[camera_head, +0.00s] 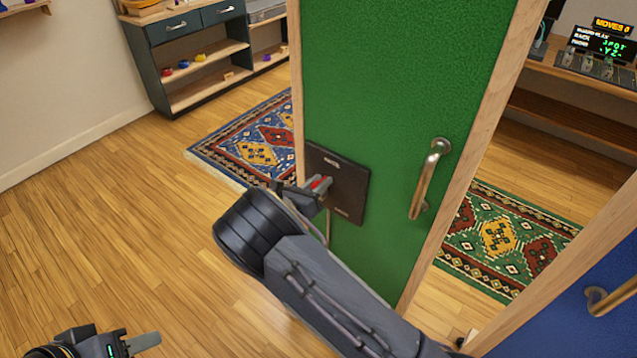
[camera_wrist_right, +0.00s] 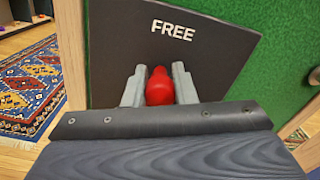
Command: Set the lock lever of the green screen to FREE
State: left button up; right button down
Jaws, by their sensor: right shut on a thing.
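The green screen (camera_head: 395,90) stands upright in a wooden frame in the head view. A dark lock plate (camera_head: 350,190) is on its lower left; its lettering is too small to read there. In the right wrist view the plate (camera_wrist_right: 215,55) reads FREE above the lever. The red lock lever (camera_wrist_right: 159,88) sits between the fingers of my right gripper (camera_wrist_right: 159,90), which is shut on it. In the head view the red lever (camera_head: 321,184) is partly hidden by the right gripper (camera_head: 312,192). My left gripper (camera_head: 135,345) is low at the left, away from the screen, only partly in frame.
A metal handle (camera_head: 428,180) is on the screen, right of the plate. A blue panel (camera_head: 590,315) with a handle stands at lower right. Patterned rugs (camera_head: 245,140) lie on the floor behind. A shelf unit (camera_head: 200,60) stands at the back left. The wooden floor at left is clear.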

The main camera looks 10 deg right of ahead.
jog(key=c, duration=1.2)
grip_release()
jog(key=shift+a, duration=0.1)
jog(key=b+v, duration=0.1)
jog(key=v, duration=0.6)
jog(key=shift+s+a+f, duration=0.1)
jog(key=shift+s+a, duration=0.2)
